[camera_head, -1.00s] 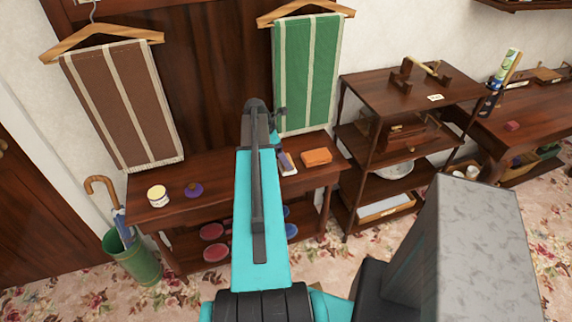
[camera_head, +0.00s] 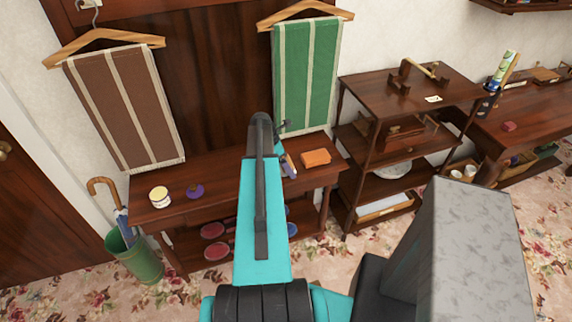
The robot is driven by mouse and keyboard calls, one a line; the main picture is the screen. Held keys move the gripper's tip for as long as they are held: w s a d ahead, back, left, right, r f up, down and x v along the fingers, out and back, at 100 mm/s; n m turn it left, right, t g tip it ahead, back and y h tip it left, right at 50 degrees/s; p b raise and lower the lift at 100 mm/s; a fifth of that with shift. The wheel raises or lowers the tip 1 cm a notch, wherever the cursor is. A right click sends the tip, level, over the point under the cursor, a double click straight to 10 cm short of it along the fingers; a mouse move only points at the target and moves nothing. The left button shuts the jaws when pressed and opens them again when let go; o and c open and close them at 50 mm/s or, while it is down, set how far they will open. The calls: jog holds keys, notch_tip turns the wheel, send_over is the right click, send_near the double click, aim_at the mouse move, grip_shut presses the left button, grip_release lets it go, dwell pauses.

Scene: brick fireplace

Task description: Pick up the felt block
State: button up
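A small purple-and-pale block (camera_head: 289,169), which looks like the felt block, lies on the dark wooden side table (camera_head: 226,176). It is right of my arm and partly covered by the arm's far end. An orange block (camera_head: 316,157) lies just right of it. The frames do not settle which one is felt. My gripper (camera_head: 283,128) is at the far end of my teal arm, over the back of the table near the purple block. Its fingers are mostly hidden behind the arm, so its opening and any contact cannot be seen.
A cream jar (camera_head: 159,197) and a purple round item (camera_head: 195,191) stand on the table's left part. Brown (camera_head: 125,105) and green (camera_head: 307,75) striped towels hang behind. A shelf unit (camera_head: 392,140) stands close on the right. A green umbrella stand (camera_head: 134,257) is at left.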

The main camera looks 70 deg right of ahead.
dwell(0.5)
jog(key=c, duration=1.2)
jog(key=shift+o, duration=0.2)
jog(key=shift+r, duration=0.15)
jog(key=shift+r+b, duration=0.85)
jog(key=shift+r, duration=0.3)
jog(key=w+a+r+b, duration=0.1)
jog(key=a+b, duration=0.4)
jog(key=a, duration=1.1)
jog(key=shift+w+r, duration=0.25)
jog(key=shift+r, duration=0.4)
